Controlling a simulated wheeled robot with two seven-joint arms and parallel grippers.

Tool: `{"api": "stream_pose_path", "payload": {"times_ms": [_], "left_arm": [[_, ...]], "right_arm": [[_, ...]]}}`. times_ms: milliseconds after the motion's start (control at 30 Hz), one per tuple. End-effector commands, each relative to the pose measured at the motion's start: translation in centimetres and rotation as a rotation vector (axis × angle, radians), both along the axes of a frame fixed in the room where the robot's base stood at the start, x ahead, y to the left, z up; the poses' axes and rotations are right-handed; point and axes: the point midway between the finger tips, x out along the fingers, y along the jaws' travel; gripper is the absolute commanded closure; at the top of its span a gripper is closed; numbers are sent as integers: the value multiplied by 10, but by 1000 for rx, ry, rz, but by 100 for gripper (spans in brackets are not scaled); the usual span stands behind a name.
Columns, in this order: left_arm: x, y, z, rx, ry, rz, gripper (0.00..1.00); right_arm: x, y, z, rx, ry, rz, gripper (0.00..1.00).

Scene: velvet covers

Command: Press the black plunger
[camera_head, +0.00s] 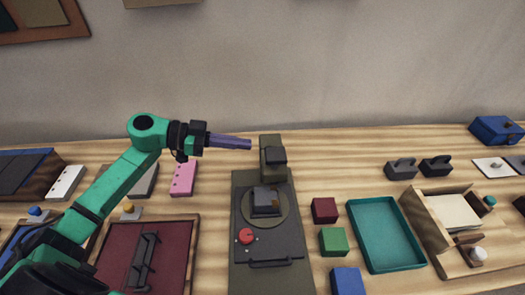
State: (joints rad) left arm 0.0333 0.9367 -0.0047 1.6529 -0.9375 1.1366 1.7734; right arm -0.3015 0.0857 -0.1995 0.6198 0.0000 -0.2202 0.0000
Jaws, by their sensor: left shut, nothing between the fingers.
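A dark olive device (240,262) stands in the middle of the table. It has an upright post (267,145) at its back with a small black block (276,156) on it. A black block with a grey top (265,200) sits on a round plate (249,221) in front of the post. I cannot tell for certain which black part is the plunger. My left gripper (249,144) reaches in from the left. Its purple fingers are shut and empty, pointing right at the post, just left of its top in the picture. Whether they touch it is unclear. My right gripper is out of view.
A red knob (246,236) and a black handle (270,263) are on the device's front. Dark red (324,210), green (333,241) and blue (348,281) blocks and a teal tray (384,235) lie to the right. A maroon tray (117,249) and a pink block (183,178) lie left.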

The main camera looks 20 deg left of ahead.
Motion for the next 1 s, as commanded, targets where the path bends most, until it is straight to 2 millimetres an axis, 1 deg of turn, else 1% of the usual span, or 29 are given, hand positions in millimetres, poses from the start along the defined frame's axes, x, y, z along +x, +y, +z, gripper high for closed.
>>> {"api": "stream_pose_path", "payload": {"times_ms": [33, 100, 233, 367, 1000], "left_arm": [[-4, 9, -3, 5, 2, -1, 100], [-8, 19, 1, 1, 2, 0, 100], [-13, 29, 7, 0, -1, -1, 100], [-13, 31, 10, -1, -2, -1, 100], [-13, 30, 10, -2, -3, -1, 100]], "right_arm": [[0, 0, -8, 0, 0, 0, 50], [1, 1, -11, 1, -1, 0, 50], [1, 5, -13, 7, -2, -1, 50], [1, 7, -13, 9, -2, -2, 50], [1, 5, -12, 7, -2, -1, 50]]}}
